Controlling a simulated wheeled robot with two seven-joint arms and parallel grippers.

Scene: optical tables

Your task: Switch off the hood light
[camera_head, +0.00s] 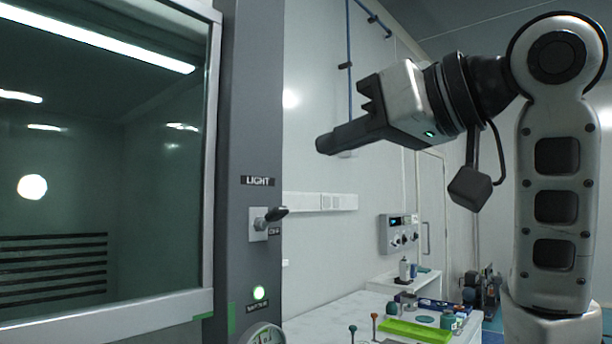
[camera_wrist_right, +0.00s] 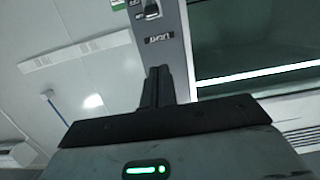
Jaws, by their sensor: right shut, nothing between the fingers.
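The hood light switch (camera_head: 270,218) has a dark-tipped lever on a pale plate, on the grey hood post (camera_head: 250,120) below a LIGHT label (camera_head: 258,181). Its lever sticks out to the right and slightly up. A bright tube (camera_head: 100,36) shows behind the hood glass. My right gripper (camera_head: 322,145) is shut and empty, above and right of the switch, apart from it. In the right wrist view, the gripper (camera_wrist_right: 160,72) points towards the post, with the switch (camera_wrist_right: 150,9) at the top edge and the label upside down. My left gripper is out of view.
A green indicator (camera_head: 259,293) glows lower on the post, above a round gauge (camera_head: 262,335). The hood's framed glass (camera_head: 110,180) is at left. A white bench (camera_head: 330,322) with small bottles and a green tray (camera_head: 415,331) stands below right. The space around my gripper is clear.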

